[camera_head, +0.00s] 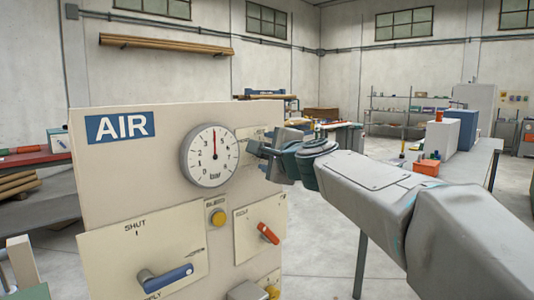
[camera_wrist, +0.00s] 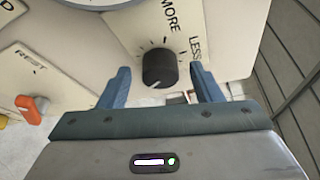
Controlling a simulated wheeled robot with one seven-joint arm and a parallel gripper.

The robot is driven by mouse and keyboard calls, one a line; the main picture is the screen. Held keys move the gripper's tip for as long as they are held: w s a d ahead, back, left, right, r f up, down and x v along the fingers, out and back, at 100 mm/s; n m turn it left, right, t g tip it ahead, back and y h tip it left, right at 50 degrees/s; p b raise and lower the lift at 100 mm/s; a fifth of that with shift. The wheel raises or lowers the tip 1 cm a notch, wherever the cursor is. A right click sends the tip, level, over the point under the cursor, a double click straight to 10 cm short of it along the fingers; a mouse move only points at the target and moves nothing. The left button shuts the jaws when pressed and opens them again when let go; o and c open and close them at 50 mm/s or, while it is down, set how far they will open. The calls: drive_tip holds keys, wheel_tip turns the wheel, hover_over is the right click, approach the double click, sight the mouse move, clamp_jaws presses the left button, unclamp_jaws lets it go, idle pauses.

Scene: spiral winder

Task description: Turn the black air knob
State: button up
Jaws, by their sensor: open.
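The black air knob (camera_wrist: 159,68) shows in the wrist view on a cream plate with tick marks, near the words MORE and LESS. My gripper (camera_wrist: 161,78) is open, with one blue finger to the left of the knob and one to the right. Both fingers look apart from the knob, with gaps on each side. In the head view my gripper (camera_head: 262,150) is at the upper right edge of the AIR panel (camera_head: 160,195), just right of the round gauge. The knob cannot be made out there.
The bar gauge (camera_head: 210,156) is left of my gripper. Below are a yellow button (camera_head: 218,218), an orange lever (camera_head: 268,234) and a blue-handled lever (camera_head: 166,277) on the SHUT plate. A grey table (camera_head: 470,160) with boxes stands to the right.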

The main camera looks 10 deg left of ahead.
drive_tip(key=v, duration=1.2)
drive_tip(key=shift+s+d, duration=0.2)
drive_tip(key=shift+s, duration=0.1)
drive_tip(key=shift+p, duration=0.4)
drive_tip(key=s+d+f+n+g+h+p, duration=0.4)
drive_tip(key=s+d+f+n+g+p, duration=0.1)
drive_tip(key=s+p, duration=0.5)
drive_tip(key=s+d+f+n+g+h+p, duration=0.4)
drive_tip(key=s+d+n+p, duration=0.5)
drive_tip(key=p, duration=0.6)
drive_tip(key=s+d+g, duration=0.1)
drive_tip(key=d+g, duration=0.1)
drive_tip(key=shift+f+n+g, duration=0.3)
drive_tip(key=shift+f+g, duration=0.05)
drive_tip(key=shift+g, duration=0.05)
drive_tip(key=shift+s, duration=0.1)
